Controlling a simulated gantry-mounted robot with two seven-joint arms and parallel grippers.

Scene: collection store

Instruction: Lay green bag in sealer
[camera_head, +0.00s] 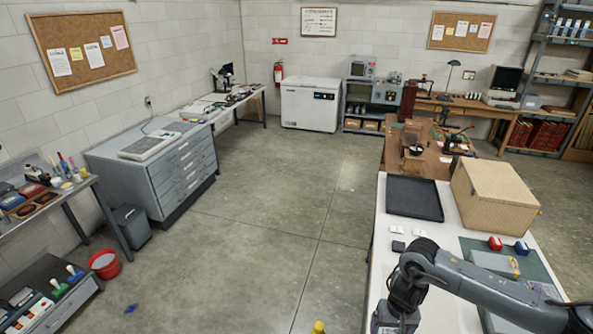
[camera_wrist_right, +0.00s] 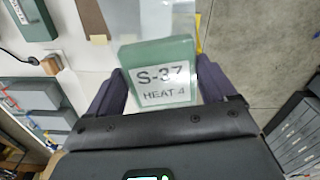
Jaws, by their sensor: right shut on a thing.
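The green bag (camera_wrist_right: 185,56) shows in the right wrist view, with a clear upper part and a white label reading "S-37 HEAT 4". My right gripper (camera_wrist_right: 162,68) is shut on it, with one dark finger on each side. In the head view my right arm reaches over the white table, with its wrist at the bottom edge; the bag is hidden there. A long, pale, flat device (camera_head: 149,145) with a cord to the wall lies on the grey drawer cabinet; it may be the sealer. My left gripper is out of view.
The white table (camera_head: 383,240) holds a black tray (camera_head: 414,198), a wooden box (camera_head: 495,194) and small red and blue items. A red bucket (camera_head: 104,265) and grey bin (camera_head: 132,226) stand near the cabinet (camera_head: 187,172). The middle floor is clear.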

